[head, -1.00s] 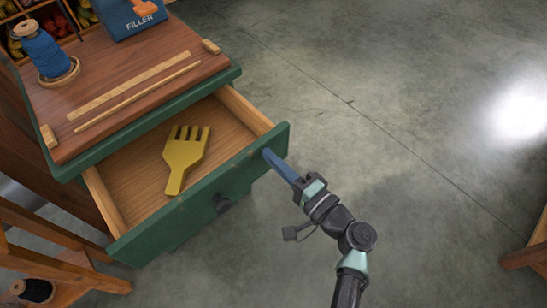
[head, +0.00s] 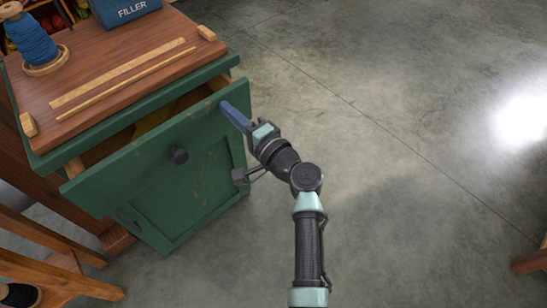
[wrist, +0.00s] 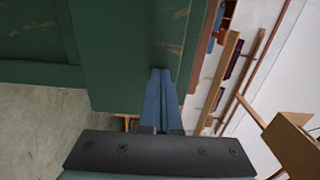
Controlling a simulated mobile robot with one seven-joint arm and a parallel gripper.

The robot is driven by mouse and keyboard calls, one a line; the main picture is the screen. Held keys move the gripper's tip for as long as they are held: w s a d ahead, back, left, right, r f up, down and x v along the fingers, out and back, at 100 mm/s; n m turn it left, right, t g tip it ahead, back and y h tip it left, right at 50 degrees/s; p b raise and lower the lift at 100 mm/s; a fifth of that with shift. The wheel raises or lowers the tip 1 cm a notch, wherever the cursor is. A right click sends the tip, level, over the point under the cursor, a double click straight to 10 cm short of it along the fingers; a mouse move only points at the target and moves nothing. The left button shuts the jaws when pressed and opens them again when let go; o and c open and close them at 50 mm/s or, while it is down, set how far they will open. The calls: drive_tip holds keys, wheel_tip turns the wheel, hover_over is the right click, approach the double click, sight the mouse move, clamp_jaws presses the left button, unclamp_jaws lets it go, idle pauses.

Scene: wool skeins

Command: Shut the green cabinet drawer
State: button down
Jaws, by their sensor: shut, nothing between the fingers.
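The green cabinet drawer (head: 135,170) is part-way open, with a narrow gap between its front and the cabinet top. Its front with a dark round knob (head: 179,155) faces me. A bit of the yellow comb-like tool (head: 155,122) shows inside through the gap; the rest is hidden. My gripper (head: 232,112) is shut and empty, its blue fingers at the right end of the drawer front. In the wrist view the shut fingers (wrist: 160,98) lie against or very close to the green front (wrist: 120,50); I cannot tell exact contact.
The cabinet top (head: 110,60) carries a blue thread spool (head: 35,40), a flat wooden ruler (head: 120,73), a thin stick and a blue FILLER box (head: 125,10). A wooden stool-like frame (head: 50,265) stands at lower left.

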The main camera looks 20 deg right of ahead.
sight(212, 95)
drive_tip(key=b+x, duration=0.3)
drive_tip(key=x, duration=0.3)
drive_tip(key=shift+w+f, duration=0.15)
drive_tip(key=shift+w, duration=0.1)
drive_tip(key=shift+w+a, duration=0.1)
drive_tip(key=shift+w, duration=0.1)
drive_tip(key=shift+r, duration=0.45)
drive_tip(key=shift+a, duration=0.15)
